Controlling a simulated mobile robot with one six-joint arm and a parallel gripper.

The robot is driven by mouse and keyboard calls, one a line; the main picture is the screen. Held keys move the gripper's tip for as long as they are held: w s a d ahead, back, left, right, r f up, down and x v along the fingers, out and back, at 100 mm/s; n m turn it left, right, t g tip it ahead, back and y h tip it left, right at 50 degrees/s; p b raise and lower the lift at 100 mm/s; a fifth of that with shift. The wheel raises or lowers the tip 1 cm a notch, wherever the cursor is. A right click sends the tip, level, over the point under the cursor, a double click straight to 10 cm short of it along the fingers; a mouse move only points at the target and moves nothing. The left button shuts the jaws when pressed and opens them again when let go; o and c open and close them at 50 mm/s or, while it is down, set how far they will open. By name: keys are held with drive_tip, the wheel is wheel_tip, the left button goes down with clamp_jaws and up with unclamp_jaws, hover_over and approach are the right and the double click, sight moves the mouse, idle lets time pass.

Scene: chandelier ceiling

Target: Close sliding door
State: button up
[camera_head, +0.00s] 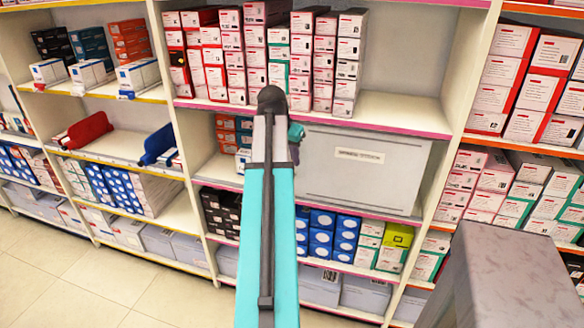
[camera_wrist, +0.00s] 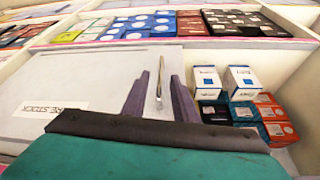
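The sliding door is a pale grey panel (camera_head: 360,168) with a small label, in the middle compartment of the central shelf. It covers the right part of that compartment, and the left part is open. It also shows in the wrist view (camera_wrist: 95,80), upside down, with a thin metal handle (camera_wrist: 158,88) near its edge on the open side. My gripper (camera_wrist: 161,77) is open, its two dark fingers on either side of the handle. I cannot tell whether they touch it. In the head view my arm hides most of the gripper and the handle.
In the open part stand orange boxes (camera_wrist: 270,112) and white-topped boxes (camera_wrist: 240,80). Neighbouring shelves with boxes stand left and right. A grey block-like shape (camera_head: 505,275) is at the lower right. Tiled floor (camera_head: 60,275) is clear at lower left.

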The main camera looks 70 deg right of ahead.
drive_tip(key=shift+p+x, duration=0.3)
drive_tip(key=shift+x, duration=2.45)
clamp_jaws()
